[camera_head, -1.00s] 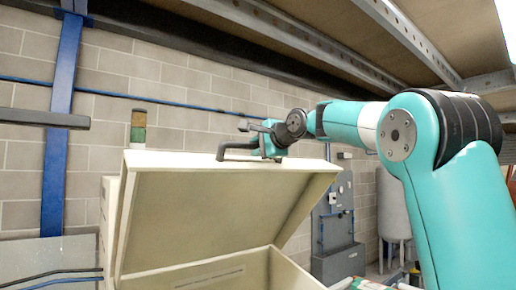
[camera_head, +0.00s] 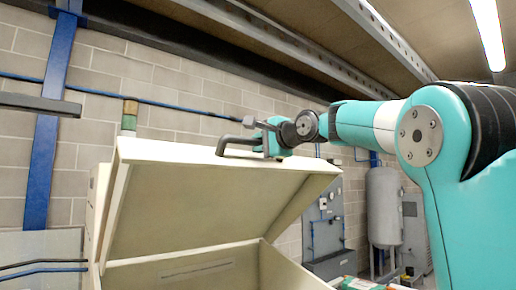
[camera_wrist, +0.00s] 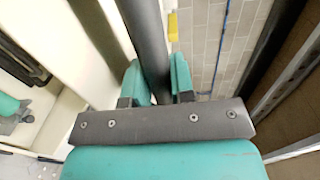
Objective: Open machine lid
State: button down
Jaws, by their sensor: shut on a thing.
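The cream machine lid (camera_head: 215,200) is raised and tilted over the cream machine body (camera_head: 190,270), and its inside shows. A dark bar handle (camera_head: 240,147) is fixed at the lid's upper front edge. My gripper (camera_head: 265,139) is shut on this handle. In the wrist view the dark handle bar (camera_wrist: 146,40) runs between the two teal fingers of my gripper (camera_wrist: 157,84). The lid's pale surface shows at the left of that view. The lid's hinge side is hidden.
A grey tank (camera_head: 384,205) and a grey cabinet (camera_head: 325,225) stand behind at the right. A blue post (camera_head: 50,130) rises at the left against the block wall. Steel beams (camera_head: 300,45) run overhead above my arm.

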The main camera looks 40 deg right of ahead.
jog(key=c, duration=1)
grip_release()
jog(key=shift+s+d+r+b, duration=0.15)
jog(key=shift+s+b, duration=0.4)
jog(key=shift+s, duration=2.35)
jog(key=shift+s+d+r+b, duration=0.1)
jog(key=shift+s+r+b, duration=0.3)
jog(key=shift+s, duration=2.5)
jog(key=shift+s+d+r+b, duration=0.1)
jog(key=shift+s+b, duration=0.6)
jog(key=shift+s, duration=2.2)
